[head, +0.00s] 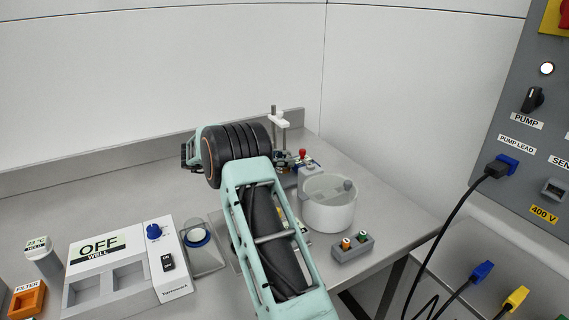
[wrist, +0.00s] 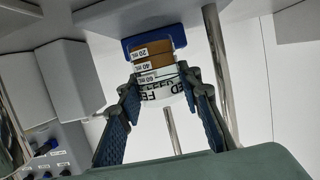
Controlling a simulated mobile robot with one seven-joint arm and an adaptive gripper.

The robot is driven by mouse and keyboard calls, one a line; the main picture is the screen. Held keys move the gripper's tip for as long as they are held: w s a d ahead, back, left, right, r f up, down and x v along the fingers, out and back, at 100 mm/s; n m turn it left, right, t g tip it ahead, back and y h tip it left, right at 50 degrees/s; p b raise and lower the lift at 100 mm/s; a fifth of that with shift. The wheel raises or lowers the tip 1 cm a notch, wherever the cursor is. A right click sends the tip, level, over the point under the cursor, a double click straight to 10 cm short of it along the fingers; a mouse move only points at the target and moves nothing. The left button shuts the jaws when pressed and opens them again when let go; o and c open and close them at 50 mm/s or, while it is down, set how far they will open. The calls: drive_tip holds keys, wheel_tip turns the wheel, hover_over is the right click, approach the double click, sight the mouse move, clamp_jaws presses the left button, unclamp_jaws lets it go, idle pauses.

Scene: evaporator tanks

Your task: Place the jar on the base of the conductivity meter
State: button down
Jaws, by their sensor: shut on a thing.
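My gripper (wrist: 158,73) is shut on the jar (wrist: 152,62), with a blue-padded finger on each side. The jar has brown contents, 20, 40 and 60 mL marks and a partly hidden FEED label; the wrist view looks upside down. A blue piece (wrist: 133,47) sits at the jar's brown end, close to a grey surface; I cannot tell whether they touch. A metal rod (wrist: 217,75) stands beside the jar. In the head view my gripper (head: 287,159) is mostly behind my arm, near a stand with a white holder (head: 279,123), probably the conductivity meter; its base is hidden.
A white round vessel (head: 328,212) and a button box (head: 352,247) stand to the right of my arm. The OFF/WELL unit (head: 112,272) and a clear container with a blue ring (head: 204,258) are left. The back left tabletop is clear.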

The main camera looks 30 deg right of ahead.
drive_tip(key=shift+d+f, duration=0.5)
drive_tip(key=shift+d, duration=0.05)
drive_tip(key=shift+a+f, duration=0.1)
drive_tip(key=shift+f, duration=0.1)
drive_tip(key=shift+f, duration=0.15)
drive_tip(key=c, duration=1.4)
unclamp_jaws()
drive_tip(key=shift+a+r, duration=0.2)
drive_tip(key=shift+a, duration=0.05)
drive_tip(key=v, duration=1.1)
drive_tip(key=shift+a+r+p, duration=0.1)
drive_tip(key=shift+a+p, duration=0.15)
drive_tip(key=shift+p, duration=0.15)
